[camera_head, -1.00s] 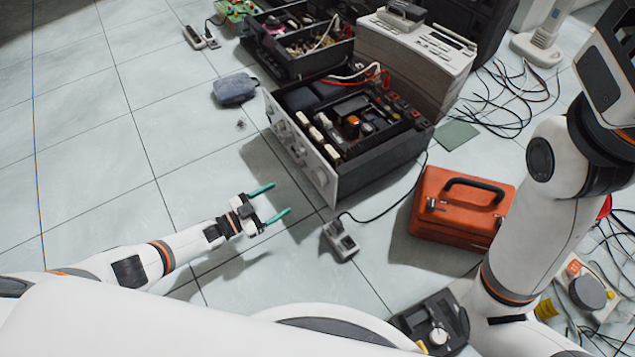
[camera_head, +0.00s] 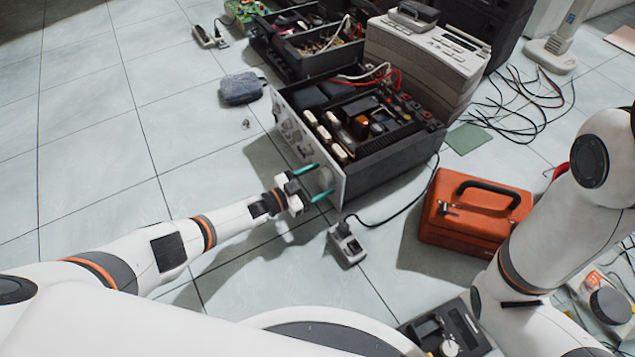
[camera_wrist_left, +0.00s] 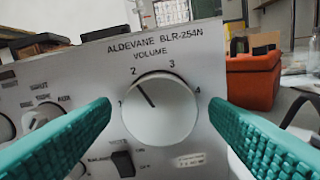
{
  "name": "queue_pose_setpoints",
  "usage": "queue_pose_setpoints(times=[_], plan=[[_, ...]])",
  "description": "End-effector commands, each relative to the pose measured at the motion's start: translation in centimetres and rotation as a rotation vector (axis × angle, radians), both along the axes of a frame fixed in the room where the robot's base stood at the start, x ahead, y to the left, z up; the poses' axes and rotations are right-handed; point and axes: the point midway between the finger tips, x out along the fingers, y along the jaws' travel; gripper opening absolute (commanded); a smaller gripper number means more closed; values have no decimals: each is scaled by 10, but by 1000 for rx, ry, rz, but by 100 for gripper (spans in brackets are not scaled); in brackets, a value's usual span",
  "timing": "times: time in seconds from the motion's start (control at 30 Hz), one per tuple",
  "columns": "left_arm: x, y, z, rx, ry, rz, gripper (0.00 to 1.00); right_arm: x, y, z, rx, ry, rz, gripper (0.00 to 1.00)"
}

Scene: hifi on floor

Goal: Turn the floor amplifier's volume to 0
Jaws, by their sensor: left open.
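The floor amplifier (camera_head: 385,150) stands open-topped on the tiles, its pale front panel facing my left gripper (camera_head: 313,182). In the left wrist view the panel reads "ALDEVANE BLR-254N" and "VOLUME". The round silver volume knob (camera_wrist_left: 160,110) has a dark pointer line aimed up and left, close to the 2. The 2 and 3 show above it; the 1 is partly hidden by the left finger. My left gripper is open, its two teal fingers on either side of the knob, with gaps between them and it. My right gripper is out of frame.
A grey pouch (camera_head: 240,89) lies left of the amplifier. A smaller knob (camera_wrist_left: 45,115) sits left of the volume knob. The floor at left is clear.

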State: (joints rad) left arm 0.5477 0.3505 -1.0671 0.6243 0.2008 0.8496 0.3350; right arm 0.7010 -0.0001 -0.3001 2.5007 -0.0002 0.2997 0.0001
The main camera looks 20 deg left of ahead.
Motion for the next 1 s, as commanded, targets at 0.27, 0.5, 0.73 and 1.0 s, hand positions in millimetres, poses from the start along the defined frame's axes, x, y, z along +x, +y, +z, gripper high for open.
queue_pose_setpoints(times=[0.27, 0.5, 0.73, 1.0], plan=[[0, 0, 0, 0, 0, 0, 62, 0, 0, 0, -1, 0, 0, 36], [0, 0, 0, -1, 1, -1, 25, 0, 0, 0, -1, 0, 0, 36], [0, 0, -1, -14, 14, -1, 25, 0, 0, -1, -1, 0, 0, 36], [0, 0, -1, -105, 102, -1, 25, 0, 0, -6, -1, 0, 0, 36]])
